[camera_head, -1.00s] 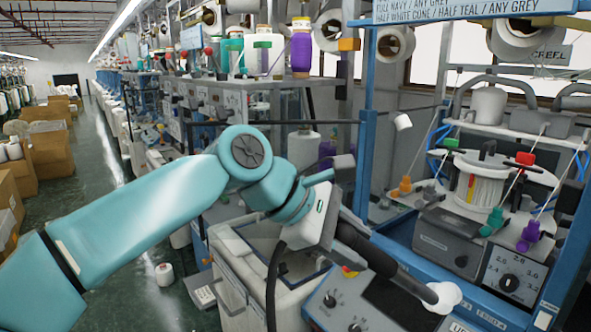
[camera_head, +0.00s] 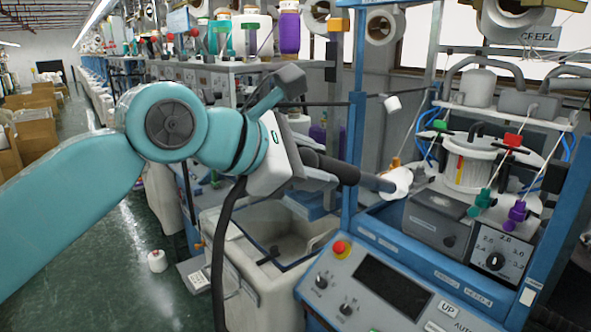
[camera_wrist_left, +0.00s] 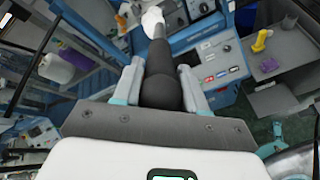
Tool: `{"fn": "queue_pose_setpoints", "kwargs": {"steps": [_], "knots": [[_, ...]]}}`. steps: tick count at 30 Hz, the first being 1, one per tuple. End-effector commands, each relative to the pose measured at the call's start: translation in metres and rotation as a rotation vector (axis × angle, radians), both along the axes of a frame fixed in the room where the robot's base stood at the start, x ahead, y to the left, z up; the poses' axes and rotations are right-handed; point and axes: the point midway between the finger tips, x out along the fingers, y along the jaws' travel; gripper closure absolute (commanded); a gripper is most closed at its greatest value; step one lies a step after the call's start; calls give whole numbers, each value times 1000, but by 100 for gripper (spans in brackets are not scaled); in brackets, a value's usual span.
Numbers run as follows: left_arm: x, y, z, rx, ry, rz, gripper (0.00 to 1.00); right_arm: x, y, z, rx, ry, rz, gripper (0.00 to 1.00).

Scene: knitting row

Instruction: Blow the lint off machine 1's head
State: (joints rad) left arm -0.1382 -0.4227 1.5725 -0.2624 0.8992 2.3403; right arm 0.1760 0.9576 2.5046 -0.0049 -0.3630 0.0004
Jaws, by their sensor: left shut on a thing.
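My left gripper (camera_head: 318,172) is shut on a dark cylindrical blower (camera_head: 345,172); the blower (camera_wrist_left: 161,62) lies between the two fingers in the left wrist view. The exact distance and any lint on the head cannot be made out. My right gripper is not in view.
A blue control panel (camera_head: 385,285) with a red button stands below the blower. A grey box (camera_head: 437,215) and a dial panel (camera_head: 497,258) sit before the head. A blue post (camera_head: 355,150) rises behind the blower. A pale open bin (camera_head: 225,250) stands left of the panel.

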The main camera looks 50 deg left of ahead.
Motion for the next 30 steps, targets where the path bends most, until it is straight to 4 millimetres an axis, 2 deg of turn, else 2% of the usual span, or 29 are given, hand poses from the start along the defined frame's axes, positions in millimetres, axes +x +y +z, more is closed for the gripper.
{"fn": "queue_pose_setpoints", "kwargs": {"steps": [6, 18, 24, 30], "knots": [[27, -2, -15, 0, 1, 1, 100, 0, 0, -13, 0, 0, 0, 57], [73, -6, -37, 1, 0, 0, 100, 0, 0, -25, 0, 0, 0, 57], [89, -7, -44, 0, 0, 0, 100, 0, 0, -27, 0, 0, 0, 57], [95, -7, -46, 0, -1, 0, 100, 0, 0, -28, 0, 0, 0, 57]]}}
